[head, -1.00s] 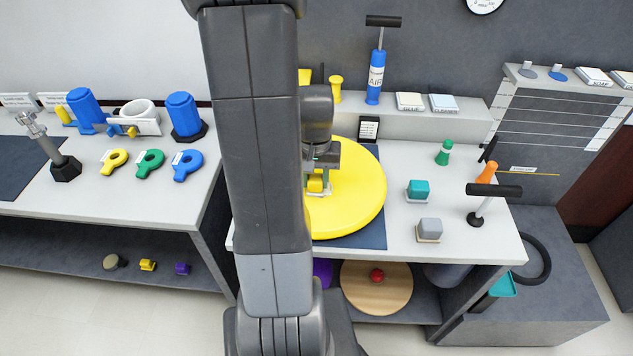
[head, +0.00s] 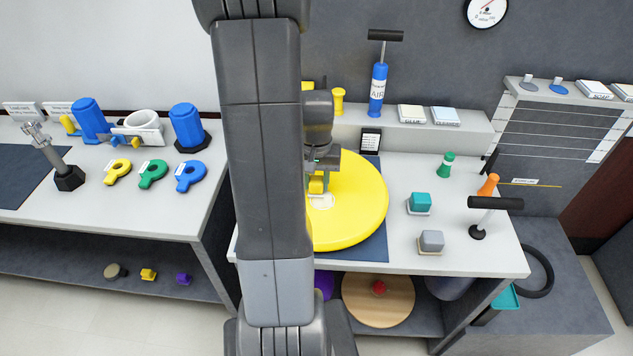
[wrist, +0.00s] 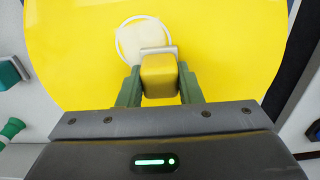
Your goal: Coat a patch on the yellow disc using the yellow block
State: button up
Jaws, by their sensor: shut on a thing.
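The large yellow disc (head: 360,210) lies on a dark mat on the middle bench and fills most of the wrist view (wrist: 230,50). My gripper (wrist: 159,80) is shut on the yellow block (wrist: 160,70), with one green finger on each side. The block has a pale base at its far edge. Just beyond it, a white ring outline (wrist: 122,52) on the disc surrounds a pale cream patch (wrist: 143,42). In the head view the block (head: 316,184) is over the disc beside the patch (head: 320,201). I cannot tell whether the block touches the disc.
A teal block (head: 419,201) and a grey block (head: 431,240) stand on pads to the right. A green bottle (head: 446,165) and a black-handled tool (head: 483,215) stand near the right edge. A blue air pump (head: 378,90) stands on the back ledge. My arm hides the disc's left side.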

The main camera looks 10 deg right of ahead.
jog(key=shift+s+a, duration=0.15)
jog(key=shift+s, duration=1.35)
jog(key=shift+s+a, duration=0.15)
jog(key=shift+s, duration=1)
jog(key=shift+b, duration=0.3)
jog(key=shift+w, duration=1.55)
jog(key=shift+d, duration=0.2)
jog(key=shift+w+d, duration=0.1)
jog(key=shift+w, duration=1)
